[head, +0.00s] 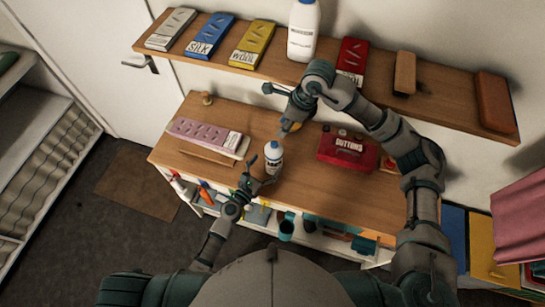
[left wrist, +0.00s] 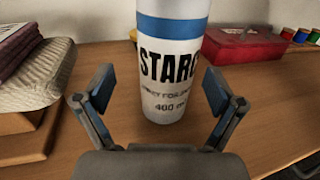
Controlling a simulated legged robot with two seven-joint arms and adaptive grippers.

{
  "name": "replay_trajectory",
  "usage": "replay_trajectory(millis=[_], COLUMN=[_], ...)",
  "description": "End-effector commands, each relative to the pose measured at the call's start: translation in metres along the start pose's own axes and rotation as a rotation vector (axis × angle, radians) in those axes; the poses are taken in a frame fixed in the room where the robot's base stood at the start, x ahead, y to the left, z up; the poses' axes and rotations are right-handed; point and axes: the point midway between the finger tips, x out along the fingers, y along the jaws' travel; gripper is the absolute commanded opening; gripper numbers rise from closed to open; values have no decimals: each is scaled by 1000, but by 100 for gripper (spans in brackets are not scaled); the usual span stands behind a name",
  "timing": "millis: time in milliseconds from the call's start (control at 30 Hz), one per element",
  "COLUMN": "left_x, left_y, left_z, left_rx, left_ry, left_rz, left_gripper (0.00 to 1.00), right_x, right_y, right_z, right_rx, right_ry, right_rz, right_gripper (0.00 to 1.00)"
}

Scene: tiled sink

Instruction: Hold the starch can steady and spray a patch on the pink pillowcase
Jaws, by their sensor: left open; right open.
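The white starch can (head: 273,158), with a blue band, stands upright on the wooden worktop. It fills the middle of the left wrist view (left wrist: 172,95), its top cut off. My left gripper (head: 257,184) is open at the worktop's front edge. Its fingers (left wrist: 159,90) appear to either side of the can with gaps, not closed on it. My right gripper (head: 279,108) is open and empty above the worktop, behind the can. A pink cloth (head: 522,222), possibly the pillowcase, hangs at the right edge of the head view.
A red buttons box (head: 348,150) stands right of the can. A pink slotted pack (head: 204,134) lies to the left. The wall shelf (head: 455,103) holds several packs and a white bottle (head: 303,30).

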Motion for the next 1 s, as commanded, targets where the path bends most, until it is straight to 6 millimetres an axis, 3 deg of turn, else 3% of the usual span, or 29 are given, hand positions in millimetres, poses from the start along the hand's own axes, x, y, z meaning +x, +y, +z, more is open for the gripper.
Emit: replay_trajectory(millis=[100,233,600,933,967,1000], left_x=[21,34,37,36,36,37], left_y=[-3,-6,-3,-1,-2,-3], left_z=[0,0,0,0,0,-1], left_rx=[2,5,2,0,1,2], left_ry=[-1,1,0,0,0,1], left_rz=[0,0,-1,0,0,0], left_gripper=[94,94,94,11,7,7], right_x=[-2,-3,-1,-1,-1,-1], right_y=[-1,-2,-1,0,0,-1], right_z=[-5,-8,-4,-2,-3,-4], right_rx=[3,3,2,1,1,2], right_ry=[-4,-7,-3,-1,-2,-3], right_rz=[0,0,0,0,0,0], right_gripper=[42,42,42,42,39,29])
